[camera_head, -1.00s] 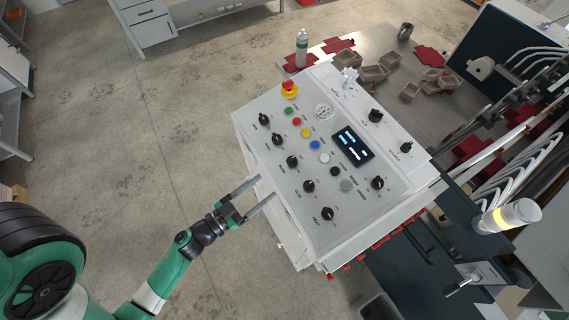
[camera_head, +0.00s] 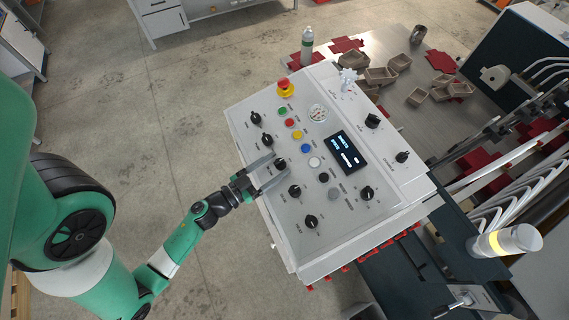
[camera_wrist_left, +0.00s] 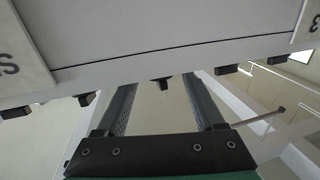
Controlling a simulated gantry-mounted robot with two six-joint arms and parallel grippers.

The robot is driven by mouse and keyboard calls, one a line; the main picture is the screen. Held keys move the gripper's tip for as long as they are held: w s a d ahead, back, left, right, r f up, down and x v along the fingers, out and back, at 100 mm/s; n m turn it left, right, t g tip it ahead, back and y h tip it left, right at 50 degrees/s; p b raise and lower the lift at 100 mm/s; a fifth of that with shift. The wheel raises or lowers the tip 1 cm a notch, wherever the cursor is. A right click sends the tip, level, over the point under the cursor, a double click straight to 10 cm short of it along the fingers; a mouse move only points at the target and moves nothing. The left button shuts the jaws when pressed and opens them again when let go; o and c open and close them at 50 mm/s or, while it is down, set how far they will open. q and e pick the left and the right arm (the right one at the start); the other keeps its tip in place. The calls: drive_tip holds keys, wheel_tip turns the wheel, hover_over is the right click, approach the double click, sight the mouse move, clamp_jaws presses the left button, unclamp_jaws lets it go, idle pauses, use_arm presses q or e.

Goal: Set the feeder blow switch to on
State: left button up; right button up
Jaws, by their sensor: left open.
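The control panel (camera_head: 340,205) is a light grey sloped box top with several black rotary knobs. Its labels are too small to read, so I cannot tell which knob is the feeder blow switch. My left gripper (camera_head: 281,164) is open at the panel's left side, its fingers around or just above the middle knob (camera_head: 280,165) of the left row. In the left wrist view the open fingers (camera_wrist_left: 162,92) have a small dark knob (camera_wrist_left: 164,84) between them, apart from both. Contact is not visible. My right gripper is out of view.
Neighbouring knobs (camera_head: 267,140) and (camera_head: 295,190) sit close on either side. Coloured buttons (camera_head: 305,148), a display (camera_head: 344,152) and a red emergency stop (camera_head: 286,86) are on the panel. A bottle (camera_head: 307,46) and brown boxes (camera_head: 380,76) stand behind.

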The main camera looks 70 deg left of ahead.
use_arm(q)
drive_tip(key=shift+s, duration=0.1)
drive_tip(key=shift+c, duration=0.9)
clamp_jaws()
